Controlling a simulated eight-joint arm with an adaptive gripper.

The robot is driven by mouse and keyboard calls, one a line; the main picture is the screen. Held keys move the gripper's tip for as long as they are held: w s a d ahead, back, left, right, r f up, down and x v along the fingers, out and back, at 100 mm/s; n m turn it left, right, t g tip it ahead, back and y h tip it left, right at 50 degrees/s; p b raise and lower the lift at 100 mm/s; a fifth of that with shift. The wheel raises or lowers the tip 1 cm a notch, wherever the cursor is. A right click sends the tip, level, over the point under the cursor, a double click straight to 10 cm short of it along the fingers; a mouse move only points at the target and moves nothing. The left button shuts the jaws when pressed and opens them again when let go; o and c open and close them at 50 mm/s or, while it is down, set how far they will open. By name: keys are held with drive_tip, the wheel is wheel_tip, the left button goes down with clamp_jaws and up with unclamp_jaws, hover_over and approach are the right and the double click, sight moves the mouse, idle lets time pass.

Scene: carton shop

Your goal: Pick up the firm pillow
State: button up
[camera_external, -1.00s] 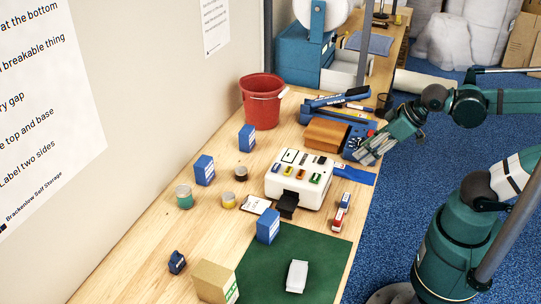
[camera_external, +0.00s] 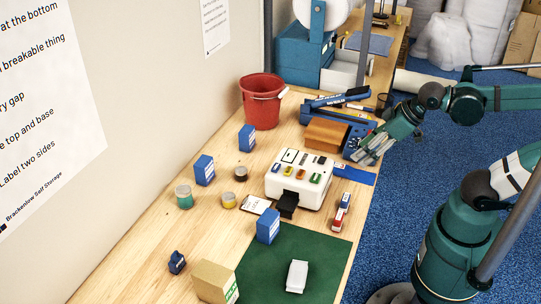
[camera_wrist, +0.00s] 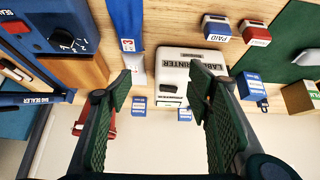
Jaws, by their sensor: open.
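Nothing in view is labelled as the firm pillow. A small white pouch-like object (camera_external: 297,276) lies on the green mat (camera_external: 325,245) at the near end of the bench; it may be the pillow, but I cannot tell. It also shows at the right edge of the wrist view (camera_wrist: 307,57). My gripper (camera_external: 368,152) is over the right edge of the bench, beside the blue bag sealer (camera_external: 357,138) and well away from the mat. In the wrist view my gripper (camera_wrist: 160,92) has its fingers wide apart with nothing between them.
The white label printer (camera_external: 300,180) stands between my gripper and the mat. Blue boxes (camera_external: 268,226), jars (camera_external: 184,197), a tan carton (camera_external: 214,281) and a red bucket (camera_external: 262,100) stand around. Two small stamps (camera_external: 340,211) sit near the bench edge.

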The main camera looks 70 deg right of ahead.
drive_tip(key=w+a+r+n+g+p, duration=0.25)
drive_tip(key=w+a+n+p, duration=0.3)
drive_tip(key=a, duration=0.45)
drive_tip(key=n+g+p, duration=0.5)
drive_tip(key=n+p, duration=0.5)
drive_tip(key=n, duration=0.4)
hover_over(297, 273)
drive_tip(key=shift+t, duration=0.25)
drive_tip(key=f, duration=0.9)
drive_tip(key=shift+w+d, duration=0.2)
drive_tip(key=shift+d, duration=0.15)
drive_tip(key=shift+s+a+f, duration=0.2)
drive_tip(key=shift+a, duration=0.1)
drive_tip(key=shift+f, duration=0.15)
drive_tip(key=shift+f, duration=1.15)
drive_tip(key=shift+f, duration=0.1)
